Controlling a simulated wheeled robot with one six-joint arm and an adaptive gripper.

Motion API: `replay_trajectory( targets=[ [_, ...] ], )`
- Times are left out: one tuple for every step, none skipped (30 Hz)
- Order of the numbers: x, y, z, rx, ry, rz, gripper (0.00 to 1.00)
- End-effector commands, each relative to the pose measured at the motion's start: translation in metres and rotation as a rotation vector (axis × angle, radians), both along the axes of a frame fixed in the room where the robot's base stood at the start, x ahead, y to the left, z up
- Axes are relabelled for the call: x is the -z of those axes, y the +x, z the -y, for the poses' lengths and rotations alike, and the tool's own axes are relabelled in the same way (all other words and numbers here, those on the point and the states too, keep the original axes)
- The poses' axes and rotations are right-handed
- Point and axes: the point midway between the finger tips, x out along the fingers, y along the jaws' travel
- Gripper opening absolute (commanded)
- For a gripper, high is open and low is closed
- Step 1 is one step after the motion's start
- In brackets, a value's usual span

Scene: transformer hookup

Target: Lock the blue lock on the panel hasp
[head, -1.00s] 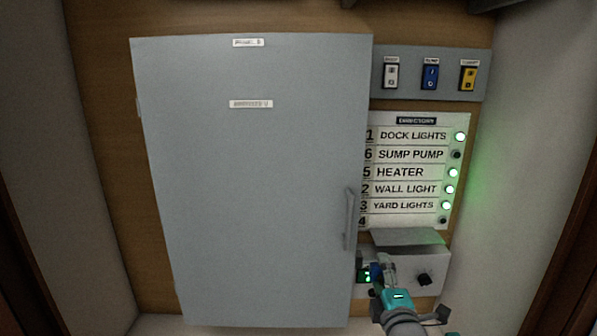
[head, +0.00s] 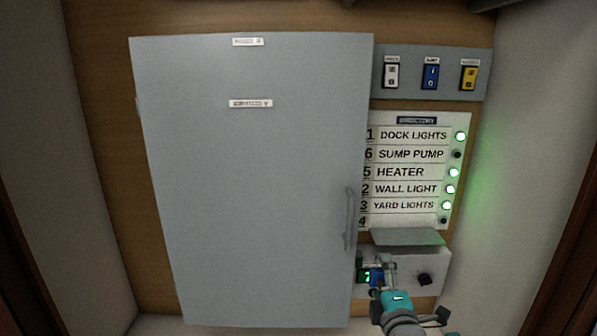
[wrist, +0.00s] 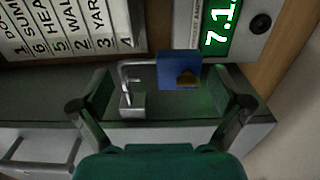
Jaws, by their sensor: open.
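The blue lock (wrist: 178,70) shows in the wrist view with a bronze-coloured patch on its face. A bent metal bar (wrist: 125,75) reaches left from it and down to a grey metal block (wrist: 132,104); I cannot tell which part is shackle and which is hasp. My gripper (wrist: 160,88) is open, with one finger left and one right of the lock and bar, apart from both. In the head view my gripper (head: 386,272) is at the lower right of the panel, and the blue lock (head: 376,280) is small and partly hidden beside it.
A large grey cabinet door (head: 255,190) with a handle (head: 349,218) stands left of my gripper. A label directory (head: 405,172) with green lamps and a grey ledge (head: 408,237) are above. A green display (wrist: 217,28) and black knob (head: 424,279) are close by.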

Motion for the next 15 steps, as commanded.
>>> replay_trajectory(
  targets=[
    [0.000,-0.002,0.000,0.000,0.000,0.001,1.00],
    [0.000,-0.004,0.000,0.000,0.000,0.001,1.00],
    [0.000,-0.007,0.000,0.000,0.000,0.001,1.00],
    [0.000,-0.009,0.000,0.000,0.000,0.001,1.00],
    [0.000,-0.011,0.000,0.000,0.000,0.002,1.00],
    [-0.001,-0.014,0.000,0.000,0.000,0.002,1.00],
    [-0.001,-0.016,0.000,0.000,0.000,0.003,1.00],
    [-0.001,-0.018,0.000,0.000,0.000,0.004,1.00],
    [-0.001,-0.021,0.000,0.000,0.000,0.003,1.00],
    [-0.001,-0.023,0.000,0.000,0.000,0.003,1.00],
    [-0.001,-0.025,0.000,0.000,0.000,0.003,1.00],
    [-0.001,-0.027,0.000,0.000,0.000,0.003,1.00],
    [-0.002,-0.029,0.000,0.000,0.000,0.003,1.00],
    [-0.002,-0.031,0.000,0.000,0.000,0.004,1.00],
    [-0.001,-0.034,0.000,0.000,0.000,0.003,1.00]
  ],
)
